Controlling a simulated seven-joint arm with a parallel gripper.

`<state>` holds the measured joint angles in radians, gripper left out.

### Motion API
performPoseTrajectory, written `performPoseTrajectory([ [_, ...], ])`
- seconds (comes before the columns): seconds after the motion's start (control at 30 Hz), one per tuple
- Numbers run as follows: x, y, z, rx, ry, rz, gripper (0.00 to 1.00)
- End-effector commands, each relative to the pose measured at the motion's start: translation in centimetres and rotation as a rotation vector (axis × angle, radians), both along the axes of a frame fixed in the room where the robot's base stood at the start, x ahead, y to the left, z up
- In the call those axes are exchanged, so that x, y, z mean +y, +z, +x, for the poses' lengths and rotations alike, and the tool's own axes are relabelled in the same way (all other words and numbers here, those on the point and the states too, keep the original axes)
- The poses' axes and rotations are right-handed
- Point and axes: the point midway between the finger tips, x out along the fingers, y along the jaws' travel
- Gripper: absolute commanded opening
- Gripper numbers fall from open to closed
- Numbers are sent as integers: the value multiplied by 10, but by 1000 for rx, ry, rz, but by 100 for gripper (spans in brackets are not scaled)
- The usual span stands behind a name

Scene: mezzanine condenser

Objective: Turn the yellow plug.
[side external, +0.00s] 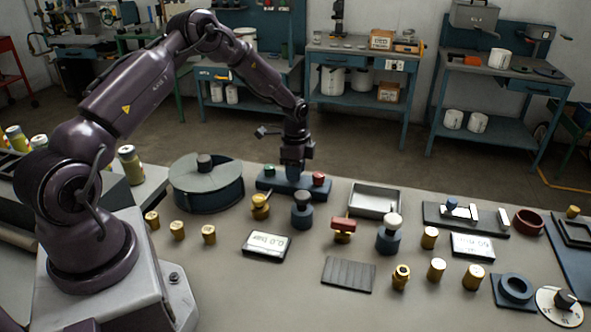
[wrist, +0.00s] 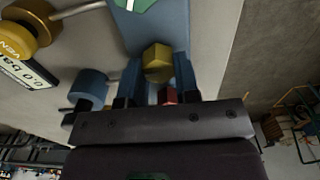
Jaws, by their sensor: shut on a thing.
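The yellow plug (wrist: 157,58) is a hexagonal head on a blue block, seen in the wrist view between my two fingers. The blue block (side external: 265,184) lies at the far edge of the bench in the side view, with a green knob (side external: 270,170) at its left and a red knob (side external: 319,179) at its right. My gripper (side external: 292,180) points straight down onto the middle of the block, and its fingers hide the plug in the side view. In the wrist view my gripper (wrist: 160,72) is shut on the plug, one blue finger on each side.
A yellow valve (side external: 260,205) and a blue-grey valve (side external: 302,209) stand just in front of the block. A round dark vessel (side external: 207,194) is to the left, a metal tray (side external: 374,199) to the right. A gauge display (side external: 267,246) lies nearer the front.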

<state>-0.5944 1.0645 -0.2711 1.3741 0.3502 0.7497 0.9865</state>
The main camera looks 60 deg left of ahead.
Motion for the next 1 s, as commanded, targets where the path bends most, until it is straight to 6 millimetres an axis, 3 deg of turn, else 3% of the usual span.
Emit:
performPoseTrajectory([
  [0.17, 0, 1, -1, 4, 1, -1, 6],
  [0.2, 0, 1, -1, 4, 1, -1, 34],
  [0.3, 0, 1, 0, 3, 1, 0, 55],
  [0.67, 0, 6, 0, -1, 2, 1, 55],
  [0.77, 1, 19, 1, -2, 3, 2, 55],
  [1.0, 1, 71, 0, -3, 2, 3, 55],
])
